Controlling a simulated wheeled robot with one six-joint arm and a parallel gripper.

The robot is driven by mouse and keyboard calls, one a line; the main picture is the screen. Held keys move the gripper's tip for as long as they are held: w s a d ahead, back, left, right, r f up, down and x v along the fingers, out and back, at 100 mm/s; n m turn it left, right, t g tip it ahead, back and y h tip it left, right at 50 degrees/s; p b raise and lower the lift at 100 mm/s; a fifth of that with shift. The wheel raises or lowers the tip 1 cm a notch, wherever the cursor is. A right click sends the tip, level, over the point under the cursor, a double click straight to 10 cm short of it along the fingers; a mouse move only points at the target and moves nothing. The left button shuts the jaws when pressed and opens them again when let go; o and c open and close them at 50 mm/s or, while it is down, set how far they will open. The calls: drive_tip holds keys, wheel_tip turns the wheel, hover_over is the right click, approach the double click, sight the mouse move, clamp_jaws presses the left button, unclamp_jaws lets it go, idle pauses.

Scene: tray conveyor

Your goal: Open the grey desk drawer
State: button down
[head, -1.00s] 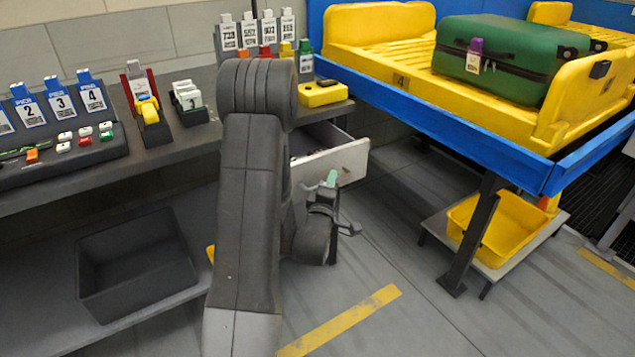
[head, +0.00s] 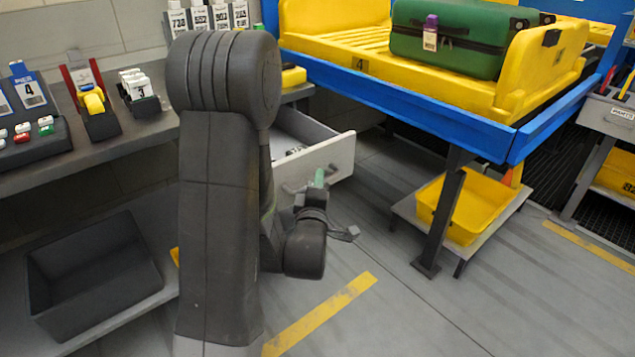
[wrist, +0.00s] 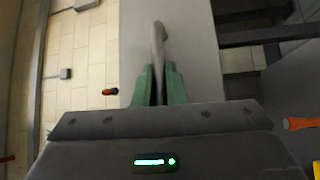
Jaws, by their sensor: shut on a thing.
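The grey drawer (head: 338,158) hangs under the desk and stands open, with part of its inside showing. Its pale front panel also fills the upper middle of the wrist view (wrist: 188,70). My gripper (head: 318,180) is at the front of the drawer. In the wrist view its green fingertips (wrist: 158,86) are closed on the drawer handle (wrist: 158,42), a grey bar that sticks out from the panel. My arm hides the left part of the drawer in the head view.
The desk (head: 140,126) carries tag racks and small holders. A dark bin (head: 95,268) sits on the low shelf at left. The blue-framed conveyor (head: 430,108) bears a green suitcase (head: 455,42). A yellow bin (head: 462,208) stands beneath it. Floor before the drawer is clear.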

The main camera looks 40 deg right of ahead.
drive_tip(key=c, duration=1.5)
unclamp_jaws()
drive_tip(key=shift+s+a+f+b, duration=0.15)
drive_tip(key=shift+s+a+b, duration=0.1)
drive_tip(key=shift+b, duration=0.15)
drive_tip(key=b+v, duration=0.7)
drive_tip(key=v, duration=0.6)
drive_tip(key=shift+d, duration=0.1)
drive_tip(key=shift+p+x, duration=3.9)
drive_tip(key=shift+x, duration=2.95)
